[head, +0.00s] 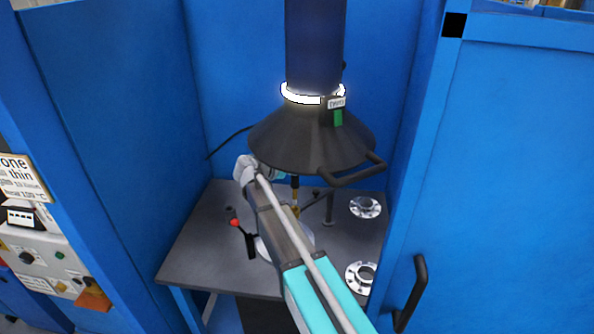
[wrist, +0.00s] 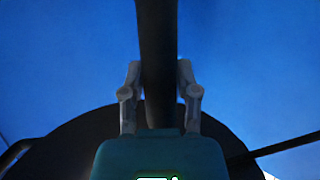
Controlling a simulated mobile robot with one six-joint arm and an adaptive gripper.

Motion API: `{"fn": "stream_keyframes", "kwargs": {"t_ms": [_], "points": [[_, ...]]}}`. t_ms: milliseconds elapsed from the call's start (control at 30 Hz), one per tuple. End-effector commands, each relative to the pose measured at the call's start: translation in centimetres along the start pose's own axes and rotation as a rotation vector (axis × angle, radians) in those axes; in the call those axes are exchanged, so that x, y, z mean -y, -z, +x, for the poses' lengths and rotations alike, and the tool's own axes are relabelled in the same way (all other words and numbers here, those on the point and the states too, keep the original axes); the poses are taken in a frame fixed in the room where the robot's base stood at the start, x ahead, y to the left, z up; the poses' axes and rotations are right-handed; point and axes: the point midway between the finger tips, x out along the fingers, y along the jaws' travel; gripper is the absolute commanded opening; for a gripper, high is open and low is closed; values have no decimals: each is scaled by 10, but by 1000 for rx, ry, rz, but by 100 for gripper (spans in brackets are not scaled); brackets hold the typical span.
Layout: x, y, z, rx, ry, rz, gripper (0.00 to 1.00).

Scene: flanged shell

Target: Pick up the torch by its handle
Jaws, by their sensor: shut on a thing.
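The torch (wrist: 157,40) shows in the wrist view as a dark, bar-like handle running up between my fingers. My gripper (wrist: 158,80) is shut on this handle, one grey finger on each side. In the head view, a slim black and brass part of the torch (head: 295,188) shows upright below the hood, above the table. My arm and the hood hide most of the gripper and the torch there.
A wide black extraction hood (head: 305,135) with a bar handle hangs close above my wrist. The grey table (head: 205,245) carries two flanged metal rings (head: 365,207), a round plate, and a red-knobbed black piece (head: 235,224). Blue walls (head: 120,130) enclose both sides.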

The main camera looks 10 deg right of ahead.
Motion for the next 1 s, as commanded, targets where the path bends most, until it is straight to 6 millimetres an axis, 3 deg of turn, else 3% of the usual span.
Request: {"fn": "stream_keyframes", "kwargs": {"t_ms": [100, 700, 1000], "points": [[0, 15, -6, -1, 0, 0, 0], [0, -37, -119, -1, 2, -1, 0], [0, -53, -158, -1, 0, 0, 0]]}}
